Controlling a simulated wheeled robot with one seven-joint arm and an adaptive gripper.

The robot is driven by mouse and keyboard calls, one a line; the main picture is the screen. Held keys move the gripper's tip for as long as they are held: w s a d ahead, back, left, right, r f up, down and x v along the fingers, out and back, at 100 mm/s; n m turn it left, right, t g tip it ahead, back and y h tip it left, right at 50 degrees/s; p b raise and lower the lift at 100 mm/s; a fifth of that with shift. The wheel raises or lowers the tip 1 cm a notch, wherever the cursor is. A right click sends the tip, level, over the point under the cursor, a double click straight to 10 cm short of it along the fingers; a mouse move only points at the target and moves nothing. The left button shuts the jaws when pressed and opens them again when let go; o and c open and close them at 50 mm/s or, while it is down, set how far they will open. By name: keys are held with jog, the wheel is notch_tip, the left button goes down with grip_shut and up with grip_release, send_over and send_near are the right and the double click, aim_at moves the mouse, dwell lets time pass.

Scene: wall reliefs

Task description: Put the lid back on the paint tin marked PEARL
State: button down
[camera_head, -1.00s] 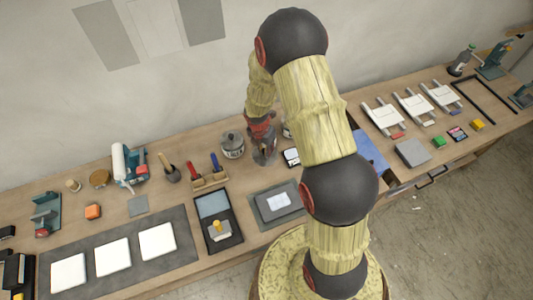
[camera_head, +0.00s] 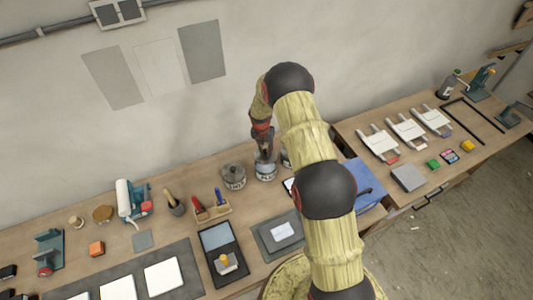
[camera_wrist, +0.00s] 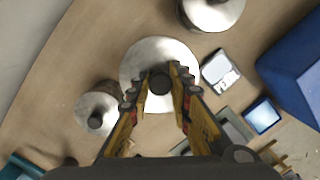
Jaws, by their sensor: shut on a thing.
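My gripper (camera_head: 265,153) is over the middle one of three paint tins at the back of the bench. In the wrist view its fingers (camera_wrist: 160,90) are shut on the dark knob of a round metal lid (camera_wrist: 135,62). That lid is over or on the middle tin (camera_head: 265,172), whose label is too small to read surely. I cannot tell whether the lid touches the rim. A lidded tin (camera_head: 234,178) stands to the left. A third tin (camera_head: 287,160) is partly hidden by my arm at the right.
A holder with red and blue tools (camera_head: 212,210) is left of the tins. A blue object (camera_head: 366,178) is on the right, and a grey slab with a white card (camera_head: 283,231) lies in front. A white roller device (camera_head: 127,200) stands farther left.

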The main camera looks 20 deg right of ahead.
aim_at(265, 156)
jog(key=shift+f+b, duration=1.55)
jog(key=shift+f, duration=1.5)
jog(key=shift+f+b, duration=0.15)
jog(key=shift+b, duration=0.45)
dwell(0.4)
jog(key=c, duration=1.6)
grip_release()
jog(key=shift+s, duration=0.1)
jog(key=o, duration=0.5)
jog(key=shift+o, duration=0.2)
jog(key=shift+r+p, duration=1.65)
jog(key=shift+r, duration=1.9)
jog(key=c, duration=0.4)
